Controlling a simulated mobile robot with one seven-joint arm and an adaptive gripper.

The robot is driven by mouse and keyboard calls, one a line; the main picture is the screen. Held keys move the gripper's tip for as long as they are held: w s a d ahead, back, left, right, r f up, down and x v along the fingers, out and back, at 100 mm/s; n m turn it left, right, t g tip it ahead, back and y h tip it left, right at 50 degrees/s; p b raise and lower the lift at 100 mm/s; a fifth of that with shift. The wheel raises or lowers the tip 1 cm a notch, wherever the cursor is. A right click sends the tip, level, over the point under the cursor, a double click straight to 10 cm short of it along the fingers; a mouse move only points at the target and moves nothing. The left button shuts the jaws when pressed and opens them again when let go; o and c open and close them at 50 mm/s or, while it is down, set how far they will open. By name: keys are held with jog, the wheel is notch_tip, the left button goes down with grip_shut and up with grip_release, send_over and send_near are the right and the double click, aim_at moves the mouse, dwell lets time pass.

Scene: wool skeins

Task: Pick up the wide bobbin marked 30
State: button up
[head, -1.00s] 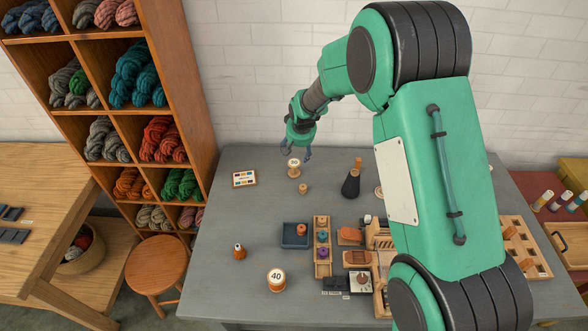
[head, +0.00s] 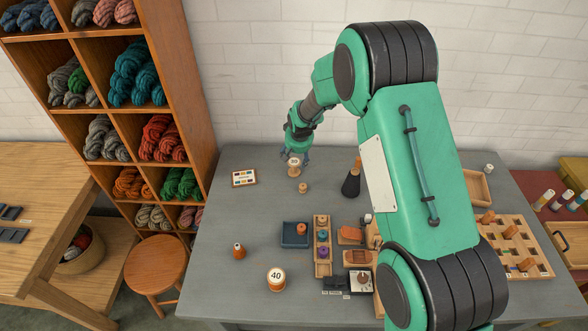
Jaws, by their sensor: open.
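The bobbin marked 30 (head: 294,170) stands upright near the back of the grey table (head: 214,285). Its top label is partly covered by my gripper. My gripper (head: 296,160) is open at this bobbin, with its fingers apart around its upper part. I cannot tell whether the fingers touch it. A bobbin marked 40 (head: 276,280) stands upright near the table's front edge.
A small wooden spool (head: 303,187) stands just in front of the 30 bobbin. A dark cone (head: 351,184) stands to its right, and a framed colour card (head: 244,178) lies to its left. A blue tray (head: 295,235) and a narrow wooden rack (head: 322,262) lie nearer the front.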

aim_at(294, 162)
jog(key=shift+x, duration=1.1)
jog(key=shift+b+x, duration=0.65)
jog(key=shift+x, duration=2)
jog(key=shift+r, duration=0.1)
jog(key=c, duration=1.2)
